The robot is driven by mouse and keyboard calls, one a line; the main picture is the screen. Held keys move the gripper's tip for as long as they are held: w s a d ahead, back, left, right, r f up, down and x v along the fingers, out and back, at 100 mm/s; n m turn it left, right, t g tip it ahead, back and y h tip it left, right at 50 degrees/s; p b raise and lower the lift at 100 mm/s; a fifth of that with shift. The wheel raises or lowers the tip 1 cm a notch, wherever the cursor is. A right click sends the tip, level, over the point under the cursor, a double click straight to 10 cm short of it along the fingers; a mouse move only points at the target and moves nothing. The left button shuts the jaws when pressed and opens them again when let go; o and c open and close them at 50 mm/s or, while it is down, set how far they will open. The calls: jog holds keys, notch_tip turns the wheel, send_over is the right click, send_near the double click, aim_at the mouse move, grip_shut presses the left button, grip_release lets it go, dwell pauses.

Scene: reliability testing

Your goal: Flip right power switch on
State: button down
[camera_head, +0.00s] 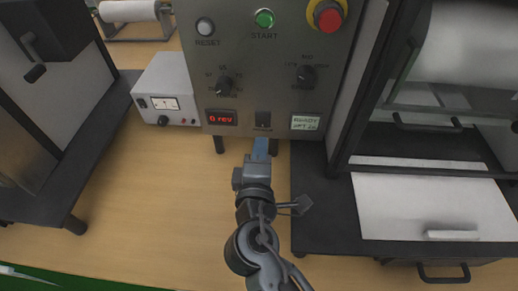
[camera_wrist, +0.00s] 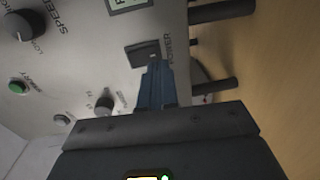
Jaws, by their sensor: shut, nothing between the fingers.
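The black power rocker switch (camera_head: 263,118) sits low on the grey control panel (camera_head: 240,60), between a red-lit display and a small label screen. In the wrist view the switch (camera_wrist: 140,54) shows beside its printed label, just beyond my fingertips. My gripper (camera_head: 261,147) is shut and empty, its blue-grey fingers pointing at the panel just below the switch. In the wrist view the gripper (camera_wrist: 156,72) reaches up to the edge of the switch. I cannot tell whether the tips touch it. The rocker's exact tilt is too small to tell.
The panel also carries a red emergency button (camera_head: 328,16), a green start button (camera_head: 264,18), a reset button (camera_head: 205,26) and two knobs. A white power box (camera_head: 168,85) stands left. A dark-framed machine (camera_head: 425,205) stands right. Bare wooden table (camera_head: 150,190) lies left of my arm.

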jog(key=s+f+b, duration=0.1)
jog(key=s+b, duration=0.1)
jog(key=s, duration=0.8)
jog(key=shift+s+a+f, duration=0.15)
jog(key=shift+s+a, duration=0.05)
jog(key=shift+s, duration=0.05)
